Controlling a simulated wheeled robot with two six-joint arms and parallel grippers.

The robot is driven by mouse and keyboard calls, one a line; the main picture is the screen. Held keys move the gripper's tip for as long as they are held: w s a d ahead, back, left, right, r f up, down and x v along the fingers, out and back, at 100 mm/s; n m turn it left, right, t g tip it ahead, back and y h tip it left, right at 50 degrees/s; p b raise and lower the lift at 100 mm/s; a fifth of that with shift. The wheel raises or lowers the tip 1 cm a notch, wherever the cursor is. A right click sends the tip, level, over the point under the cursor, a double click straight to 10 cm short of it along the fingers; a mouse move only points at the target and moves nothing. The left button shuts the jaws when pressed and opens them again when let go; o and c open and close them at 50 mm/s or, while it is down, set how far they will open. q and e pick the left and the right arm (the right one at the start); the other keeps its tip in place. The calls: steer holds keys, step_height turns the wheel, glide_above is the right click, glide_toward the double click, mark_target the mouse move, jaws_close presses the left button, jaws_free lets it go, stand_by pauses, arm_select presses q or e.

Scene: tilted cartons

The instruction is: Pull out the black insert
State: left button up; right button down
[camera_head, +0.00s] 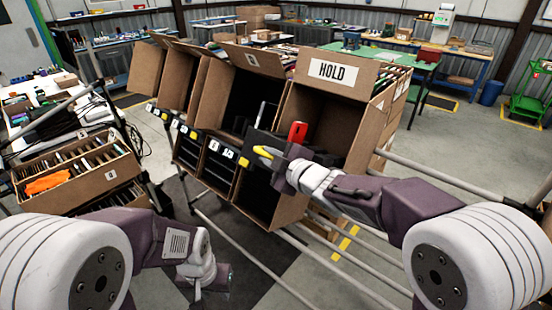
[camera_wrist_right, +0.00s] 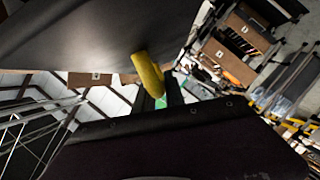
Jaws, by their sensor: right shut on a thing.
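The black insert (camera_head: 262,140) is a dark panel at the front of the open carton marked HOLD (camera_head: 315,105). A yellow tab (camera_head: 264,152) sticks out from it. My right gripper (camera_head: 276,160) is shut on the yellow tab. In the right wrist view the insert (camera_wrist_right: 85,35) is a large dark sheet at upper left, and the tab (camera_wrist_right: 148,75) sits at the fingers (camera_wrist_right: 160,98). How much of the insert is still inside the carton is hidden. My left gripper (camera_head: 212,278) hangs low at bottom centre-left, apart from the cartons; its fingers are unclear.
A red item (camera_head: 298,131) stands inside the HOLD carton. More tilted cartons (camera_head: 180,75) stand in a row to its left, with black fronts and yellow tabs (camera_head: 193,133). Grey rails (camera_head: 440,172) run beside and below. A box of files (camera_head: 75,175) is at left.

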arm_select(q)
steer(key=shift+s+a, duration=0.25)
steer(key=shift+s, duration=0.1)
arm_select(e)
steer(key=shift+s+a+r, duration=0.6)
steer(key=shift+s, duration=0.2)
steer(key=c, duration=1.4)
jaws_free()
arm_select(q)
steer(key=shift+s+r, duration=0.1)
arm_select(e)
steer(key=shift+s, duration=0.15)
arm_select(q)
steer(key=shift+r, duration=0.1)
arm_select(e)
steer(key=v, duration=0.9)
steer(key=shift+r, duration=0.1)
